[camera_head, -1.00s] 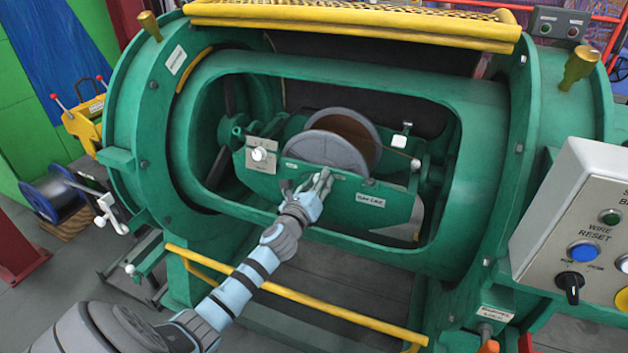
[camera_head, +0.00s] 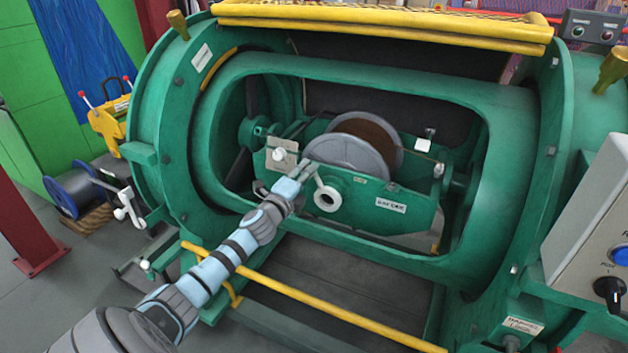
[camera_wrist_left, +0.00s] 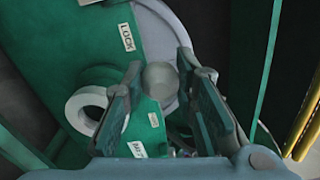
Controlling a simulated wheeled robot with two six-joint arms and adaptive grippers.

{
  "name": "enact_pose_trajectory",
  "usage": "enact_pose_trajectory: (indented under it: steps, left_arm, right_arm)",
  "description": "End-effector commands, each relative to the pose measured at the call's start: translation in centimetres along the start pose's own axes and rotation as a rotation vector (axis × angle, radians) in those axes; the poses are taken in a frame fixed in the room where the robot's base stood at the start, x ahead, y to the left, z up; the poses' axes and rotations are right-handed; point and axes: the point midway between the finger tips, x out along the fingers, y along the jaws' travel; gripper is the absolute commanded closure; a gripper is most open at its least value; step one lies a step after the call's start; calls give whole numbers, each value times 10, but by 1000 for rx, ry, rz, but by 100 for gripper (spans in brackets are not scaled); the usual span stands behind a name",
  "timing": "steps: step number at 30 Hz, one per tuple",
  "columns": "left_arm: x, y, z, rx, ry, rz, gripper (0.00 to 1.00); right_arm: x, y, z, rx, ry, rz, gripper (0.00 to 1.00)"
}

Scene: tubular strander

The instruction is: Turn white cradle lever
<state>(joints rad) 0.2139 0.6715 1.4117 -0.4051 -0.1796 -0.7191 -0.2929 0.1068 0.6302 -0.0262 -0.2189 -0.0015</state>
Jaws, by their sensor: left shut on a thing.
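The white cradle lever has a round ring hub (camera_head: 327,198) on the front of the green cradle (camera_head: 352,196); a short white arm rises from the hub up and to the left. My left gripper (camera_head: 303,170) is shut at the upper end of this lever, up and left of the hub. In the left wrist view the white hub (camera_wrist_left: 88,108) is left of the fingers, and the pale round lever end (camera_wrist_left: 160,77) lies between the fingertips. A "LOCK" label (camera_wrist_left: 127,37) is above it. My right gripper is not in view.
A grey spool (camera_head: 350,155) sits in the cradle just behind my gripper. A white knob on a plate (camera_head: 279,154) is close on the left. The green drum opening surrounds my forearm, and a yellow rail (camera_head: 330,305) crosses below it.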

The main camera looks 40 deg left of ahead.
Motion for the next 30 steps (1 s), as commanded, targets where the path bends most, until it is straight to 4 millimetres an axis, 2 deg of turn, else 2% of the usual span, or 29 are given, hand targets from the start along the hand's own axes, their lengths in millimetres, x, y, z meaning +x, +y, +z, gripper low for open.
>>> enact_pose_trajectory:
  steps: [3,12,18,28,29,30]
  left_arm:
    - [2,6,5,-73,0,-4,100]
    - [4,13,13,-194,1,-3,100]
    - [4,14,14,-218,2,-4,100]
    - [4,14,14,-219,3,-4,100]
    - [4,14,14,-219,3,-4,70]
    - [4,14,14,-219,3,-4,63]
  right_arm:
    - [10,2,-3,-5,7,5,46]
    - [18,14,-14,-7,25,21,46]
    - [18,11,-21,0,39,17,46]
    - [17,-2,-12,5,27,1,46]
    - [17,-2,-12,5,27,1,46]
    - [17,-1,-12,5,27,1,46]
